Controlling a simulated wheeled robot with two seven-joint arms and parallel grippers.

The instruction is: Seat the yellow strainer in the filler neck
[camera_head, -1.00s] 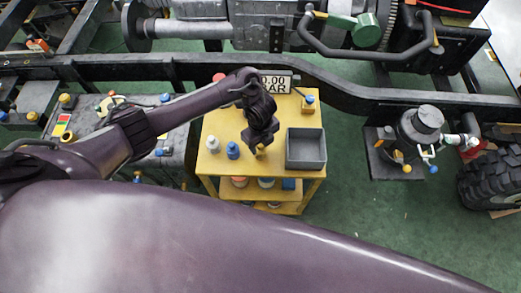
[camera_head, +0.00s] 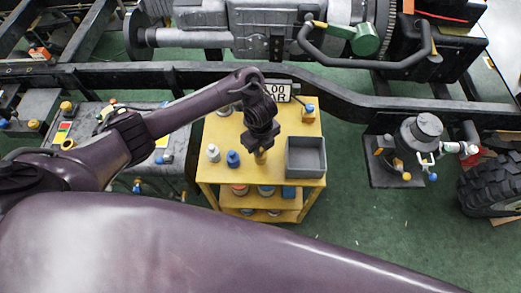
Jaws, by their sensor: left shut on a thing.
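My left gripper (camera_head: 260,150) points down over the yellow cart, between a blue bottle and a grey bin. It is shut on a small yellow thing (camera_head: 261,158), which looks like the strainer; the gripper hides its upper part. I cannot tell whether its lower end touches the cart top. A yellow ring (camera_head: 68,144) shows on the grey unit at the left, partly beside my arm; I cannot tell whether it is the filler neck. My right gripper is not in view.
The yellow cart (camera_head: 205,176) carries a white bottle (camera_head: 213,153), the blue bottle (camera_head: 233,159) and the open, empty-looking grey bin (camera_head: 306,138). A dark chassis rail (camera_head: 350,100) runs behind. A grey cylindrical unit (camera_head: 422,128) stands at the right. Green floor (camera_head: 350,215) is clear in front.

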